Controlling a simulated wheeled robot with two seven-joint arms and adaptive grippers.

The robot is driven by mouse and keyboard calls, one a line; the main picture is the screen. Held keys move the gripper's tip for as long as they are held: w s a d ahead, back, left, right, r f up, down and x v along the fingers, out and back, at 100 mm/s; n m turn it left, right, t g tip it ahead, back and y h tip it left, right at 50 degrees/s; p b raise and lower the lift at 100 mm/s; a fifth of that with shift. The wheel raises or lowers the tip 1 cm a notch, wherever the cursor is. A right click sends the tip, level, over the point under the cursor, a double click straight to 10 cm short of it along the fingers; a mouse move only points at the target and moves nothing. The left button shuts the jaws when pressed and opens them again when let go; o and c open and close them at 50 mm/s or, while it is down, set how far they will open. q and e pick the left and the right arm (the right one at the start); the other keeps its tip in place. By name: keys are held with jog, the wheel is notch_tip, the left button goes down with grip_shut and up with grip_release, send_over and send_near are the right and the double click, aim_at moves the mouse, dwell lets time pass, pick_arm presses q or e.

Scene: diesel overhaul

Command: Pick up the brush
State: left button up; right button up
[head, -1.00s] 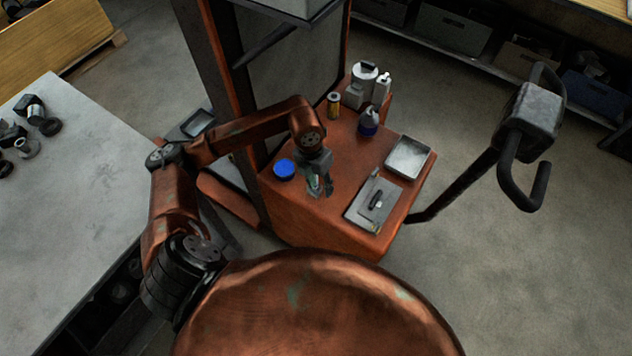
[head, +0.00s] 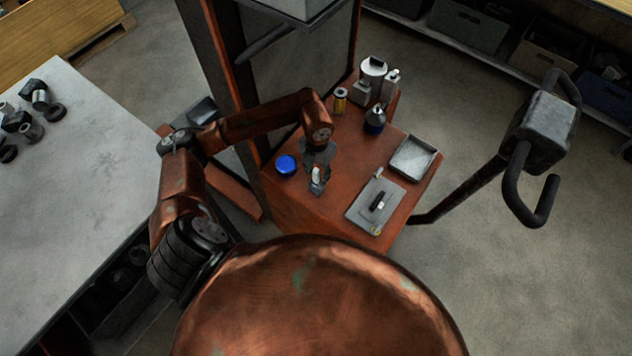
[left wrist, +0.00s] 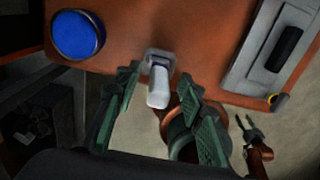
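The brush has a white handle (left wrist: 158,88) and a grey base, and appears to stand handle-up near the front edge of the orange cart top (head: 290,205). It also shows in the head view as a small white and grey shape (head: 316,181) under my left gripper (head: 318,174). In the left wrist view the green-padded fingers of my left gripper (left wrist: 163,120) are wide apart, with the handle between them and clear of both pads. My right gripper (left wrist: 246,125) shows small in the left wrist view, its two dark fingers apart and empty; it is outside the head view.
A blue round lid (head: 286,165) lies left of the brush. A grey plate with a black handle (head: 376,205) and a metal tray (head: 413,158) lie to the right. Bottles (head: 375,119) and a small can (head: 340,100) stand at the back. A grey workbench (head: 85,165) is at left.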

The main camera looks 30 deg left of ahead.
aim_at(316, 179)
pick_arm(q)
jog(key=shift+s+f, duration=0.2)
jog(key=shift+f, duration=1.7)
grip_shut()
